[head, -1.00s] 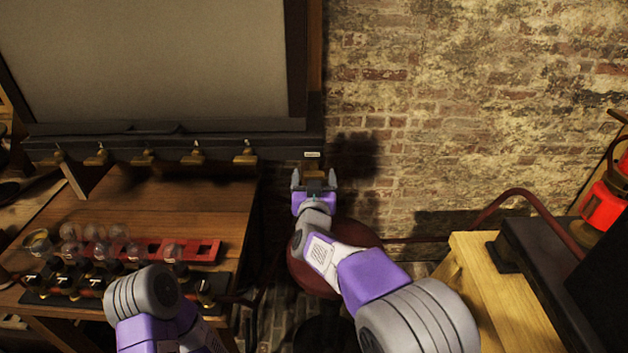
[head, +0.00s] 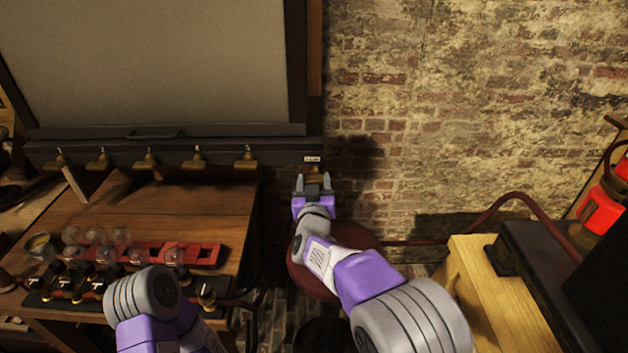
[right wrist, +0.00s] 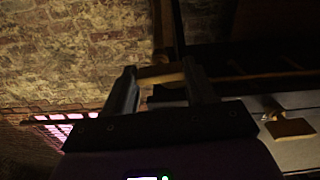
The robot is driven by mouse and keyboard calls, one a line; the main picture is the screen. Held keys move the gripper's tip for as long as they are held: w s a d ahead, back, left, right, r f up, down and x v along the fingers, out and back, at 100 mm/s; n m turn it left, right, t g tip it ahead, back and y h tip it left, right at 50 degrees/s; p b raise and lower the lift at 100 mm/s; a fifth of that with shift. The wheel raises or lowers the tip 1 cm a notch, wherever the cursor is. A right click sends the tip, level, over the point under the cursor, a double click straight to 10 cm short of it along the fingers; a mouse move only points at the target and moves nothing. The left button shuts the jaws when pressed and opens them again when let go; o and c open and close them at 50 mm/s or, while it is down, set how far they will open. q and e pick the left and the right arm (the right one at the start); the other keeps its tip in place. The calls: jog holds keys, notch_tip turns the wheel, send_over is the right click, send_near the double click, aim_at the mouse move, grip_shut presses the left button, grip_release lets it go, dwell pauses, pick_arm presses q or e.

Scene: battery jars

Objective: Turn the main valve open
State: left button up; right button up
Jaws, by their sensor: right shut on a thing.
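The main valve's brass handle (head: 313,170) is at the right end of the dark rail, below a small white label (head: 312,159). My right gripper (head: 313,180) reaches up to it from below and is shut on it. In the right wrist view the brass handle (right wrist: 160,72) shows between the tips of my right gripper (right wrist: 160,80). The fingers and the dim light partly hide the handle, so its exact angle is hard to tell. My left arm shows at the lower left of the head view, but its gripper is out of view.
Several smaller brass taps (head: 199,157) hang along the rail to the left. A wooden table (head: 180,205) below holds a red rack (head: 205,256) and glass jars (head: 120,237). A round dark-red stool (head: 350,240) is under my right arm. A red lamp (head: 600,210) stands far right.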

jog(key=n+p, duration=0.2)
jog(key=p, duration=0.1)
jog(key=shift+r+n, duration=0.15)
jog(key=shift+n, duration=0.25)
jog(key=shift+n+p, duration=1.5)
jog(key=shift+n, duration=0.1)
jog(key=shift+f, duration=0.2)
jog(key=o, duration=1)
jog(key=shift+o, duration=0.2)
jog(key=s, duration=0.7)
jog(key=shift+s+p, duration=0.35)
jog(key=shift+p, duration=0.1)
